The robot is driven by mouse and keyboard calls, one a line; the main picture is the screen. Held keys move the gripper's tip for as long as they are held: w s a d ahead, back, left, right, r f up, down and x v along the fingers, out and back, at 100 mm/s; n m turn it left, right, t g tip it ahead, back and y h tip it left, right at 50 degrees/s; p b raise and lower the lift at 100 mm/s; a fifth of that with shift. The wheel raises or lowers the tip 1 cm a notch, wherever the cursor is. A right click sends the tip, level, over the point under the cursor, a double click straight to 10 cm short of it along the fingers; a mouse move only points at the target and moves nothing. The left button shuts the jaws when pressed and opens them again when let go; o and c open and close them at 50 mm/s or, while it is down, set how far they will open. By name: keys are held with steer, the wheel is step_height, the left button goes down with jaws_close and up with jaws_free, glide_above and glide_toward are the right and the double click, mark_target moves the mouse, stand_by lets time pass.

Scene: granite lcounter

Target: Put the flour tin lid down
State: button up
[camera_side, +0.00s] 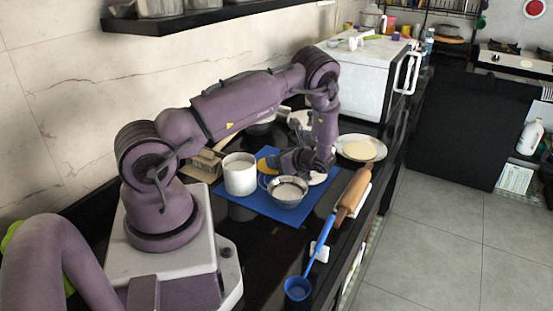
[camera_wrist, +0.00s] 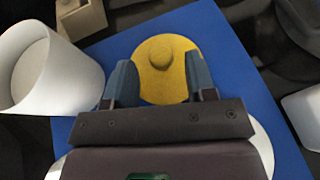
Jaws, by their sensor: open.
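The flour tin lid (camera_wrist: 160,85) is a round yellow disc with a knob in its middle. In the wrist view it lies over the blue mat (camera_wrist: 225,45), between and just beyond my fingertips. In the side view the lid (camera_side: 266,164) shows beside the white flour tin (camera_side: 240,176), partly hidden by my gripper (camera_side: 283,161). My gripper (camera_wrist: 160,72) is open, its two blue-grey fingers on either side of the lid's near part. Whether the fingers touch the lid is unclear. The open tin (camera_wrist: 48,75) stands upright at the left, with pale contents.
A metal bowl (camera_side: 289,193) of white stuff stands on the mat in front of my gripper. A rolling pin (camera_side: 354,190) and a blue-handled tool (camera_side: 321,241) lie along the counter's front edge. Another plate (camera_side: 361,148) sits behind.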

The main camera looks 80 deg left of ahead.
steer(key=v, duration=1)
steer(key=shift+w+d, duration=0.2)
steer(key=s+d+r+n+t+h, duration=0.1)
steer(key=d+r+n+t+h, duration=0.15)
steer(key=d+r, duration=0.45)
steer(key=s+d+r+n+t+h, duration=0.1)
steer(key=d+r+n+h, duration=0.25)
steer(key=r, duration=0.65)
steer(key=s+d+r+n+t+h, duration=0.5)
steer(key=s+d+r+t, duration=0.3)
steer(key=s+d+r, duration=0.3)
steer(key=d+n, duration=0.1)
steer(key=d, duration=0.2)
steer(key=shift+s+r+t+h, duration=0.15)
steer(key=shift+s+t+h, duration=0.15)
steer(key=shift+s+t, duration=0.05)
